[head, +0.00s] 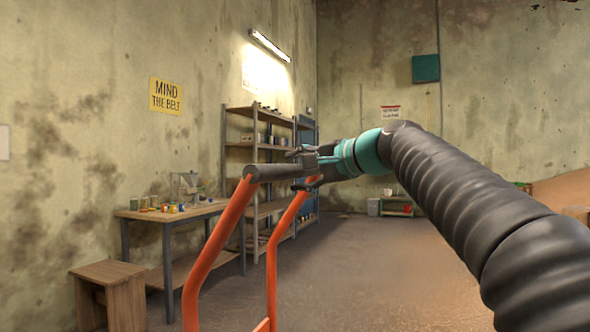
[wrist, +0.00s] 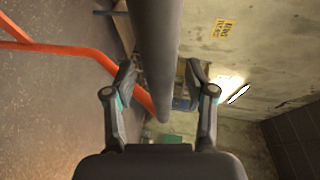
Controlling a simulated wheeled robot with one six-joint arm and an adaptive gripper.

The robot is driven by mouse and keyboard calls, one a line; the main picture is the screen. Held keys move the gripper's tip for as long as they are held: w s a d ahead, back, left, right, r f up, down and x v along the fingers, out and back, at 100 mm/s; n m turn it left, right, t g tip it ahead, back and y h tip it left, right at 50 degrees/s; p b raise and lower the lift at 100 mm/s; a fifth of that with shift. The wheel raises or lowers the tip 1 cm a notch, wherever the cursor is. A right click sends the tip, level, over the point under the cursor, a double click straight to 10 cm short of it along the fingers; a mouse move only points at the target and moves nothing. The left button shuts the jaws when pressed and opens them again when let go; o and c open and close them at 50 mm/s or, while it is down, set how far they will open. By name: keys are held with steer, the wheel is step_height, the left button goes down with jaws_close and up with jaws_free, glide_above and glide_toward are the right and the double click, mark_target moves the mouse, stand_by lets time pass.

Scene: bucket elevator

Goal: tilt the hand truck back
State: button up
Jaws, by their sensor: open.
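The hand truck's orange frame (head: 207,262) stands at lower centre-left in the head view, with a dark grey crossbar handle (head: 268,173) along its top. In the wrist view the handle (wrist: 155,50) runs between my fingers, and orange tubes (wrist: 60,48) show to the left. My gripper (head: 303,169) is at the handle's right part, one finger above and one below it in the head view. It is open; in the wrist view (wrist: 160,76) gaps show on both sides of the bar. The hand truck's lower part is out of frame.
A workbench (head: 172,213) with jars and a wooden stool (head: 108,272) stand at the left wall. Shelving (head: 238,150) stands behind the handle. The floor (head: 370,262) in the middle is clear. A brown heap (head: 562,192) lies at the far right.

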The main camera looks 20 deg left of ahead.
steer(key=shift+x, duration=0.75)
jaws_close()
steer(key=shift+d, duration=0.15)
